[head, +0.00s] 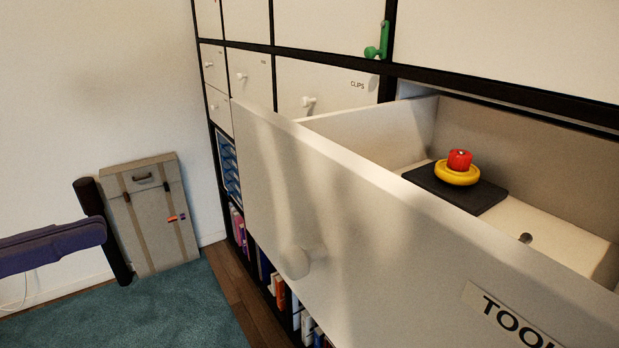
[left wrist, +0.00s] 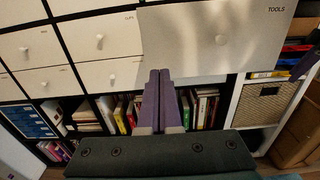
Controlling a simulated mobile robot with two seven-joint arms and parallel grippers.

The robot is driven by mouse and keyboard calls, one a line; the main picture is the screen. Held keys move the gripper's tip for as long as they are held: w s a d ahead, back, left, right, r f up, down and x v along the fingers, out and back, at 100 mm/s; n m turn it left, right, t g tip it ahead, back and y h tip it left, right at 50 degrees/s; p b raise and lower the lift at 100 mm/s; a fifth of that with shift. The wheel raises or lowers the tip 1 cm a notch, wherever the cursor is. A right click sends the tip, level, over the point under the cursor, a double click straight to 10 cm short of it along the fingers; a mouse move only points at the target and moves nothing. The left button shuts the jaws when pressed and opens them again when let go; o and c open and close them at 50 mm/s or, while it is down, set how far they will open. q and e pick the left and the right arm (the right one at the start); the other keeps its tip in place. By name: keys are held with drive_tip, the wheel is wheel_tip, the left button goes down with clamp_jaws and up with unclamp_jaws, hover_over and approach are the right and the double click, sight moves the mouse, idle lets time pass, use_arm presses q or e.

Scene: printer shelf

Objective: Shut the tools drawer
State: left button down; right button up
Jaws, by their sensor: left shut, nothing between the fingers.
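The tools drawer (head: 380,230) is pulled well out of the shelf in the head view. Its white front carries a round knob (head: 298,262) and a label reading TOOLS, cut off at the lower right. The drawer front (left wrist: 190,30) also shows in the left wrist view, at the top. My left gripper (head: 98,233) is at the left edge of the head view, apart from the drawer and left of its front. Its purple fingers (left wrist: 158,98) are shut together and empty in the left wrist view, appearing just below the drawer front.
Inside the drawer are a dark mat (head: 425,183), a yellow ring (head: 457,173) and a red piece (head: 459,159). A green item (head: 378,45) hangs on the door above. A grey case (head: 152,215) leans on the wall beside a black cylinder (head: 117,245). Books fill the lower shelves.

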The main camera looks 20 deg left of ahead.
sight(251, 183)
use_arm(q)
drive_tip(key=x, duration=1.3)
drive_tip(key=shift+w+d, duration=0.1)
drive_tip(key=shift+w, duration=0.05)
use_arm(e)
drive_tip(key=shift+w+r, duration=0.1)
